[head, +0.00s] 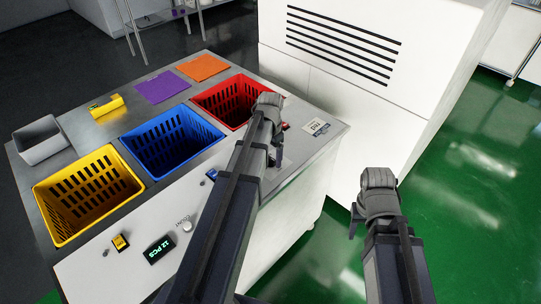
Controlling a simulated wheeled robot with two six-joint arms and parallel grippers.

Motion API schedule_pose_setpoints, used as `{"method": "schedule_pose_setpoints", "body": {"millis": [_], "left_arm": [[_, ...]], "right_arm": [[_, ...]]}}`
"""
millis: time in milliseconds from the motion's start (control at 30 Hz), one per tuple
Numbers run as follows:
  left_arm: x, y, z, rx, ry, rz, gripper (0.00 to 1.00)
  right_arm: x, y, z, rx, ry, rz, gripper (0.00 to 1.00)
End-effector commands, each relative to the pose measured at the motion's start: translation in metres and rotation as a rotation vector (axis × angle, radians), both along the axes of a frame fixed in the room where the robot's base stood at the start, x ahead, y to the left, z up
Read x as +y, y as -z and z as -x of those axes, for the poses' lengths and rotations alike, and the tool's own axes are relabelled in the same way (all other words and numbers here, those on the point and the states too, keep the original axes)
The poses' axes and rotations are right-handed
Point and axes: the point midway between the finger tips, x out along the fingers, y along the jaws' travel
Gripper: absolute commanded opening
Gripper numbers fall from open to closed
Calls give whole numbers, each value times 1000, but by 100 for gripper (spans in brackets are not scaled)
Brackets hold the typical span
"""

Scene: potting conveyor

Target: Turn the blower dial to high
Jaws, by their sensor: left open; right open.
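A small pale round knob (187,226) sits on the white front panel (110,278) of the sorting bench, beside small lettering too small to read. It looks like a dial, but I cannot tell its setting. My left gripper (278,152) is open above the panel's right part, up and to the right of the knob and apart from it. My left arm crosses the panel and hides part of it. My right gripper (355,216) is open, off the bench to the right, in front of the white cabinet and the green floor. Its fingers are partly hidden.
Yellow (62,232), blue (124,152) and red (197,108) baskets sit in the bench. A display reading 12 PCS (159,250) and a yellow switch (121,242) are left of the knob. A white cabinet (330,90) with slots stands behind. Green floor (470,190) is clear at right.

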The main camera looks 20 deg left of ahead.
Motion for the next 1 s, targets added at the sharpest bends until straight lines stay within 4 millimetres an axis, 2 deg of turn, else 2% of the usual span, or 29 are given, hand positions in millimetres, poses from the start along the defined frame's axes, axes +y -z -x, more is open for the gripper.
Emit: {"method": "schedule_pose_setpoints", "body": {"millis": [367, 567, 833, 1000], "left_arm": [[0, -8, 0, 0, -1, 0, 82], [0, -28, 0, 0, -1, 0, 82], [0, -65, 0, 0, 0, 0, 82], [0, -78, 0, 0, 0, 0, 82]], "right_arm": [[0, -8, 0, 0, 0, 0, 50], [0, -28, 0, 0, 0, 0, 50], [0, -65, 0, 0, 0, 0, 50], [0, -78, 0, 0, 0, 0, 50]]}}
